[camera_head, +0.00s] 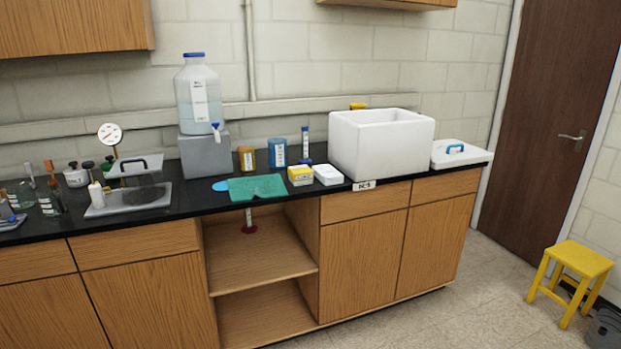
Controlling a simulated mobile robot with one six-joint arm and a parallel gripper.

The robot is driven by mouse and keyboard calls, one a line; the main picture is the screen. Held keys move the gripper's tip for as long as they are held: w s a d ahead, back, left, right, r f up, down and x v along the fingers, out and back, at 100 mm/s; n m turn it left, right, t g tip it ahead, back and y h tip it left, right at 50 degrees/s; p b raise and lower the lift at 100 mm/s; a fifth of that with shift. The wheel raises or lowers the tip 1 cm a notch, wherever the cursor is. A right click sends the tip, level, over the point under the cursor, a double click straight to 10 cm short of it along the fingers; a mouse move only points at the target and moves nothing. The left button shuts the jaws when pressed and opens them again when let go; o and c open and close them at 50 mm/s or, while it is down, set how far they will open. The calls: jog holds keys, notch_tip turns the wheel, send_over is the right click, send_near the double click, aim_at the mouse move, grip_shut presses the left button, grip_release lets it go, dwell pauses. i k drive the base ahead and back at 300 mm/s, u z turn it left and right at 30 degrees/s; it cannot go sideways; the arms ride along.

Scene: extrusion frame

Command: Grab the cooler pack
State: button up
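I cannot single out the cooler pack for certain. A small flat light-blue piece (221,186) lies on the black counter, partly beside and against a green mat (262,187). A large white open-topped box (372,151), like a foam cooler, stands on the counter to the right. Its inside floor is hidden by its front wall. A white lid (462,154) with a blue handle lies to the right of the box. My gripper is not in view.
The black counter (330,187) also holds a carboy (198,98) on a grey block, blue and amber containers, two small boxes, and bottles at the left. Open shelves (255,259) sit below. A yellow stool (578,262) stands on the floor at right.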

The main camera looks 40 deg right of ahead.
aim_at(327, 173)
jog(key=u, duration=0.05)
jog(key=i, duration=1)
jog(key=u, duration=0.15)
jog(key=k, duration=0.95)
jog(key=z, duration=0.15)
jog(key=i, duration=0.5)
